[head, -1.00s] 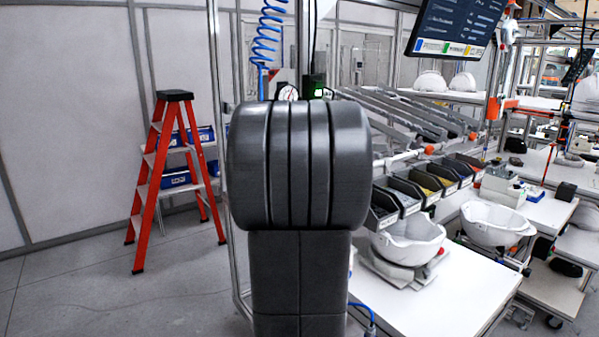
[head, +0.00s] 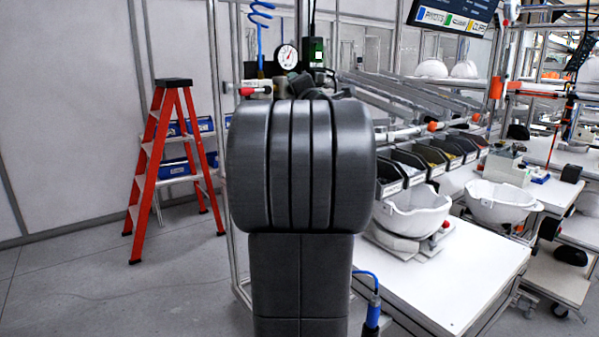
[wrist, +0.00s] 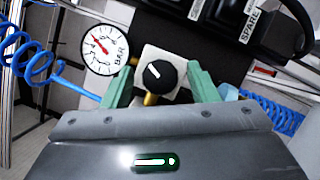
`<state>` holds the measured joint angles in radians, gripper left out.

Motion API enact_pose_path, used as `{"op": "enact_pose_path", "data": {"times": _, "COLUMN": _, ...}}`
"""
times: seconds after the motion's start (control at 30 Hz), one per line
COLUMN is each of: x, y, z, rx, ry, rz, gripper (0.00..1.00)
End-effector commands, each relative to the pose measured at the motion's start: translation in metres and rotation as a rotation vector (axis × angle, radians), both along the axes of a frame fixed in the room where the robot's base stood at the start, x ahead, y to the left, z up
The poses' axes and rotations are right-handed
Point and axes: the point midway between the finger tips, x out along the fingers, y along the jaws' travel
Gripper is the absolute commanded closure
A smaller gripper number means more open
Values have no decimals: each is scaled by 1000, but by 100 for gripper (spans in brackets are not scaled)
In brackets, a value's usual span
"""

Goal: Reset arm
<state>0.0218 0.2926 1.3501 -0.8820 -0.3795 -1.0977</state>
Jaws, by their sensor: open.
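My gripper (wrist: 160,82) shows in the wrist view with its two green fingers apart. A black knob (wrist: 160,74) on a pale square plate sits between the fingers in the picture. Whether the fingers touch it I cannot tell. A round pressure gauge (wrist: 104,49) marked BAR is just left of the fingers. In the head view my own dark arm fills the middle and hides the gripper. The gauge (head: 286,54) shows above the arm.
A blue coiled hose (wrist: 25,60) hangs left in the wrist view. A white workbench (head: 450,280) with a white helmet shell (head: 412,212) and parts bins (head: 410,165) stands right of my arm. A red stepladder (head: 152,170) stands left; open floor lies before it.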

Motion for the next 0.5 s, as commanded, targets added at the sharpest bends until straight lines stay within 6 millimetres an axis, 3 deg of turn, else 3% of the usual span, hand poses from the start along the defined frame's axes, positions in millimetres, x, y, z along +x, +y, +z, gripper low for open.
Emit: {"op": "enact_pose_path", "data": {"times": 0.5, "x": 1, "y": -2, "z": -5, "rx": -356, "ry": -258, "rz": -3, "gripper": 46}}
